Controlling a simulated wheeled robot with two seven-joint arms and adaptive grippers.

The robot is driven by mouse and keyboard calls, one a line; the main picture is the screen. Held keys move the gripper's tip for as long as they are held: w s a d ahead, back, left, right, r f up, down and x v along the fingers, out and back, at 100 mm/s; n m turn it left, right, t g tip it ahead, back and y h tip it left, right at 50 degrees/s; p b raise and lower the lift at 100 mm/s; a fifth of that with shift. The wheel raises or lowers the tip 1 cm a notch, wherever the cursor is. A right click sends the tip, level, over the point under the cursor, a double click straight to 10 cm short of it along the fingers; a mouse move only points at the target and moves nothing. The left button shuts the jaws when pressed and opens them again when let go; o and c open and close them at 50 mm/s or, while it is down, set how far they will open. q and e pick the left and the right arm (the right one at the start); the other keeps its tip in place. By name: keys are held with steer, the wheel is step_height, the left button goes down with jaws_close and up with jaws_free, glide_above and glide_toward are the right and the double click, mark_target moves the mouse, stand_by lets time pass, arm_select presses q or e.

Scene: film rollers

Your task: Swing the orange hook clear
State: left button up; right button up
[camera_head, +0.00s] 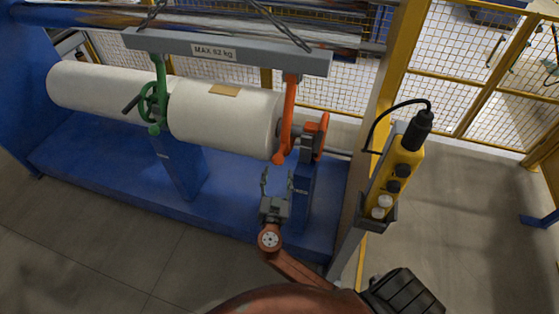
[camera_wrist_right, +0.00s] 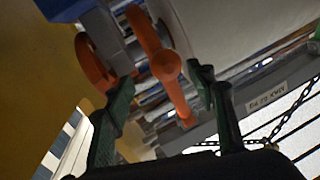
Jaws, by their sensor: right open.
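The orange hook (camera_head: 288,115) hangs from the right end of the grey lifting beam (camera_head: 190,49), marked "MAX 52 kg", beside the right end of the white film roll (camera_head: 225,115). My right gripper (camera_head: 276,176) is open and empty, just below the hook's lower end. In the right wrist view the hook (camera_wrist_right: 165,66) shows ahead, between the open fingers (camera_wrist_right: 160,82) and apart from them as far as I can tell. My left gripper is not in view.
An orange clamp (camera_head: 321,137) tops the blue stand right of the hook. A yellow control pendant (camera_head: 398,165) and yellow post (camera_head: 385,110) stand further right. The blue base (camera_head: 110,160) lies below.

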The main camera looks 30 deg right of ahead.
mark_target(277, 165)
steer(key=shift+w+r, duration=0.5)
steer(key=shift+w, duration=0.4)
steer(key=x, duration=0.4)
steer(key=shift+s+d+f+p, duration=0.1)
steer(key=shift+d+f+p, duration=0.15)
steer(key=shift+d+p, duration=0.15)
steer(key=shift+w+d, duration=0.1)
steer(key=shift+w, duration=0.35)
steer(key=shift+w+d, duration=0.1)
steer(key=shift+d, duration=0.05)
steer(key=shift+c, duration=1.2)
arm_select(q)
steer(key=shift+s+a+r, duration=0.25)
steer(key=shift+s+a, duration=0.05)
arm_select(e)
jaws_close()
